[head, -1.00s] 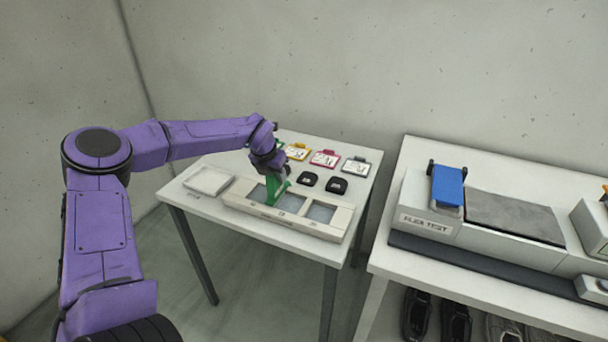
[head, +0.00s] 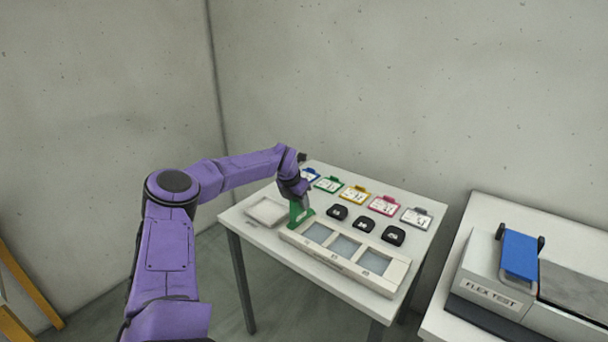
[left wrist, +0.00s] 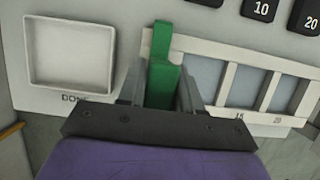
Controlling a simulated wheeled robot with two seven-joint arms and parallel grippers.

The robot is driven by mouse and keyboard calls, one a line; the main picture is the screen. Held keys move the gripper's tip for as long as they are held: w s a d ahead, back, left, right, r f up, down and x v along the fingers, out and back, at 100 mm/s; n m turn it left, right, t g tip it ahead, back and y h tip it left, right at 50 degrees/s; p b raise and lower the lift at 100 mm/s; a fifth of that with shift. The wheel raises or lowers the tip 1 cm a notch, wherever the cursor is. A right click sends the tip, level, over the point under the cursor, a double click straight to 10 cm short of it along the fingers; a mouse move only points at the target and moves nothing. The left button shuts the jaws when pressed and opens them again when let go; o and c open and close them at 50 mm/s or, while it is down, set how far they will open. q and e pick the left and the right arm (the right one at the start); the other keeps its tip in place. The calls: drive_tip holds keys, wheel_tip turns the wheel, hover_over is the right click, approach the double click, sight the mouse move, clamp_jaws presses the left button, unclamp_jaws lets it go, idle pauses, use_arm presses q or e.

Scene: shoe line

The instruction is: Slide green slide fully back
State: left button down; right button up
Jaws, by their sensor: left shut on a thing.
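The green slide (head: 298,214) stands at the left end of the pale housing (head: 332,263) with three grey windows. My left gripper (head: 297,192) is shut on the slide from above. In the left wrist view the green slide (left wrist: 162,42) sits between the two fingers of my left gripper (left wrist: 160,83). All three windows show uncovered to its right in the head view. I cannot tell whether the slide touches its end stop. My right gripper is not in view.
A shallow white tray (head: 267,211) marked DONE lies just left of the slide. Three black buttons (head: 364,225) and a row of coloured cards (head: 355,194) lie behind the housing. The flex test machine (head: 492,291) stands on another table at the right.

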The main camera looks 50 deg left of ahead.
use_arm(q)
drive_tip(key=c, duration=0.8)
unclamp_jaws()
drive_tip(key=shift+a+r, duration=0.2)
drive_tip(key=shift+a, duration=0.05)
drive_tip(key=shift+c, duration=0.2)
drive_tip(key=shift+f, duration=0.1)
drive_tip(key=a+v, duration=0.1)
drive_tip(key=v, duration=0.9)
drive_tip(key=shift+s+d+r+b, duration=0.25)
drive_tip(key=shift+d+b, duration=0.1)
drive_tip(key=shift+d, duration=0.15)
